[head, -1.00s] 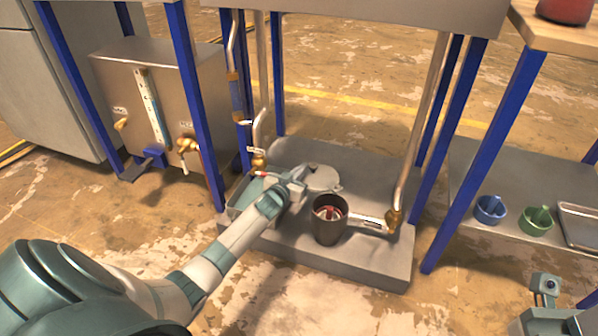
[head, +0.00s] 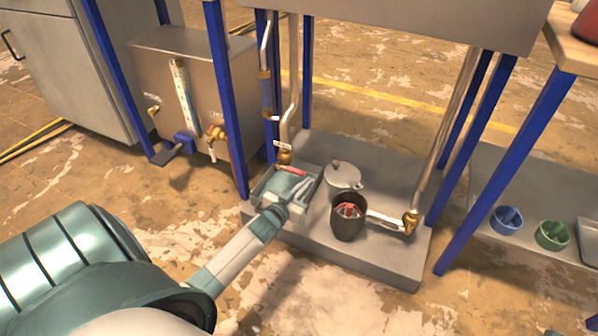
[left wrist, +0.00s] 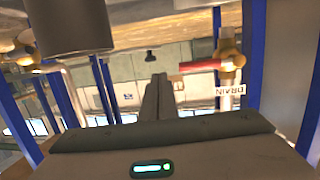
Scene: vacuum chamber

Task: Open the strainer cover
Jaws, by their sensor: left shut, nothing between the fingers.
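The strainer (head: 346,222) is a dark, open-topped pot on the grey plinth, with something red and pale inside. Its cover (head: 344,176), a round grey lid with a small knob, is off the mouth, just behind the pot. I cannot tell whether it is hinged or loose. My left gripper (head: 303,187) is left of the cover, apart from it, over the grey tray. In the left wrist view its fingers (left wrist: 158,98) are together and empty. A dark cylinder (left wrist: 72,28) at the upper left there looks like the strainer. My right gripper is not in view.
A red-handled drain valve (left wrist: 200,65) is close to my left gripper, above the grey tray (head: 262,203). A pipe with a brass fitting (head: 411,222) stands right of the strainer. Blue posts (head: 226,100) flank the plinth (head: 390,265). Blue and green cups (head: 507,220) are at the right.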

